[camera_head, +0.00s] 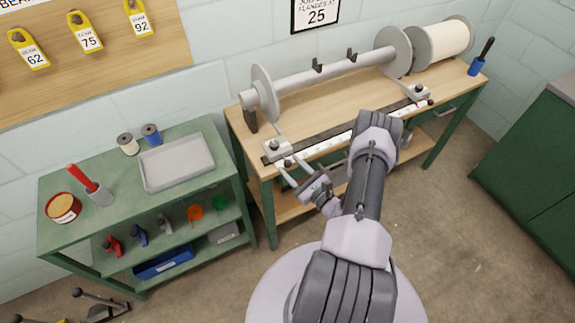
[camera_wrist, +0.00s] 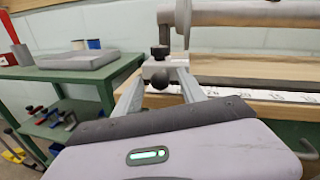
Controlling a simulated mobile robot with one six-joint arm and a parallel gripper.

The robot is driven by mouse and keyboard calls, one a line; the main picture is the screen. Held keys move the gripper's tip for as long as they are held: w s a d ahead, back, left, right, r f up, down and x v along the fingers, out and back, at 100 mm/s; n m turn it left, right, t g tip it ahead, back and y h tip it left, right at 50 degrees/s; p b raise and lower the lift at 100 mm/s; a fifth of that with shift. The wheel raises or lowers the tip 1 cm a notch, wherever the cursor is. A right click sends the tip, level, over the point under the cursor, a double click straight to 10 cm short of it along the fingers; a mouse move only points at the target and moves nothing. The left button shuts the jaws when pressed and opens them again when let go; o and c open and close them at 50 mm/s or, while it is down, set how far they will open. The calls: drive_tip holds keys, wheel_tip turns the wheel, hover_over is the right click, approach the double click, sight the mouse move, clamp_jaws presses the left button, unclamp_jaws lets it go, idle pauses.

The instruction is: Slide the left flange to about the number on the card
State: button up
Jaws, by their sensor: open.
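The left flange (camera_head: 264,92) is a grey disc near the left end of the beam on the wooden bench; its edge shows in the wrist view (camera_wrist: 187,14). Below it a pale slider block (camera_head: 278,149) with dark knobs sits on the rail, at the left end of the white number scale (camera_head: 330,142). My gripper (camera_head: 287,167) is open at the block's front. In the wrist view its fingers (camera_wrist: 160,84) stand either side of the block's round front knob (camera_wrist: 160,81). I cannot tell whether they touch it. The wall card (camera_head: 317,15) reads 25.
The right flange (camera_head: 395,52) and its slider (camera_head: 418,91) stand at the right end, by a white yarn roll (camera_head: 449,38). A green side table (camera_head: 115,188) with a grey tray (camera_head: 177,163) stands left. The rail between the sliders looks clear.

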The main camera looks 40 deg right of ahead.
sight(290, 152)
drive_tip(key=shift+w, duration=1.05)
drive_tip(key=shift+r, duration=0.1)
drive_tip(key=shift+c, duration=0.5)
clamp_jaws()
drive_tip(key=d+b, duration=0.1)
drive_tip(key=d, duration=0.1)
drive_tip(key=s+d, duration=0.1)
drive_tip(key=d, duration=0.1)
drive_tip(key=shift+d+b, duration=0.1)
drive_tip(key=shift+b, duration=0.3)
